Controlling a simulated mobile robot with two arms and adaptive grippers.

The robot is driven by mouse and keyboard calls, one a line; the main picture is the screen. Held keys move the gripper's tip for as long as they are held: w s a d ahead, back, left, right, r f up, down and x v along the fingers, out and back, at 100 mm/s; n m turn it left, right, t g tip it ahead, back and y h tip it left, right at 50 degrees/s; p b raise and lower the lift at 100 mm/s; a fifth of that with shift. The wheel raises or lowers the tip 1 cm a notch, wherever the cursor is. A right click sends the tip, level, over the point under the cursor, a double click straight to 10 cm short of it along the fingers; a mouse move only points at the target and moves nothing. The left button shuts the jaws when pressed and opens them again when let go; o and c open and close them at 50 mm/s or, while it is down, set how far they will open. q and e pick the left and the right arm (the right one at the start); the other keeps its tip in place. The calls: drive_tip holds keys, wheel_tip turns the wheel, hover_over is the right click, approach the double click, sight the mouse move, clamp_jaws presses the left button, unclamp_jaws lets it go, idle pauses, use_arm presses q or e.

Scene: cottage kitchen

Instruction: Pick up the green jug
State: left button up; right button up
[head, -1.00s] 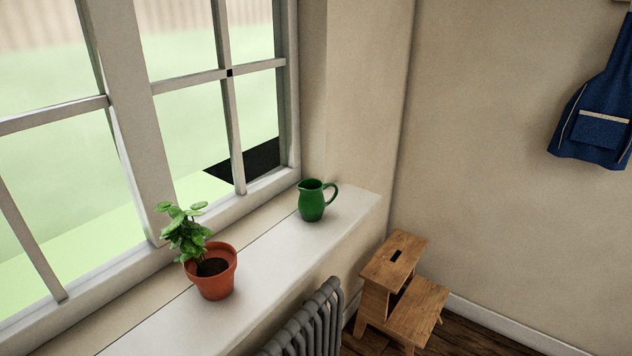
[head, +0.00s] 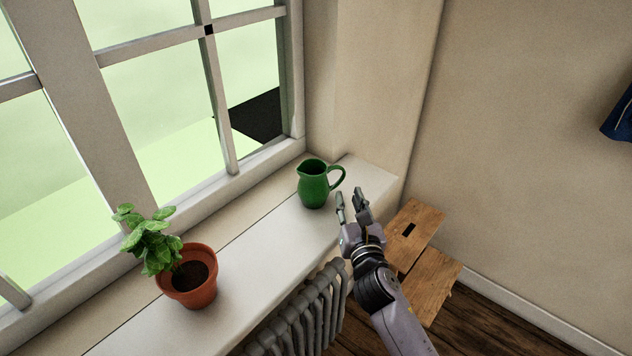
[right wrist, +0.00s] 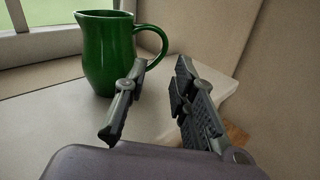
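The green jug (head: 313,186) stands upright on the white windowsill (head: 262,262) near its far right end, its handle to the right. My right gripper (head: 351,200) is open and empty, just right of the jug and nearer to me, over the sill's front edge. In the right wrist view the jug (right wrist: 106,52) stands beyond and left of the two open fingers (right wrist: 160,105), with a gap between them and it. My left gripper is not in view.
A potted plant (head: 190,280) stands on the sill to the left of the jug. A radiator (head: 300,312) is under the sill. A wooden step stool (head: 428,278) stands on the floor at right, behind my right arm. The window frame (head: 190,207) borders the sill.

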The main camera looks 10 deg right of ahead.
sight(341, 177)
drive_tip(key=w, duration=0.4)
drive_tip(key=shift+w+d, duration=0.1)
drive_tip(key=shift+d, duration=0.05)
drive_tip(key=shift+w, duration=0.1)
drive_tip(key=shift+w+p, duration=0.25)
drive_tip(key=shift+p, duration=0.1)
drive_tip(key=w+p, duration=0.1)
drive_tip(key=w, duration=0.3)
drive_tip(key=shift+w+d, duration=0.1)
drive_tip(key=shift+w, duration=0.3)
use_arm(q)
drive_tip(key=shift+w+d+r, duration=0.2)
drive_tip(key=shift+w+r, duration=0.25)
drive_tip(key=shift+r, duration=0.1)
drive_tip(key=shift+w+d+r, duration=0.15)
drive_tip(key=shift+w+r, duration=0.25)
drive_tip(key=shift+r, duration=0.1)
use_arm(e)
drive_tip(key=shift+s+r, duration=0.1)
drive_tip(key=shift+c, duration=0.4)
clamp_jaws()
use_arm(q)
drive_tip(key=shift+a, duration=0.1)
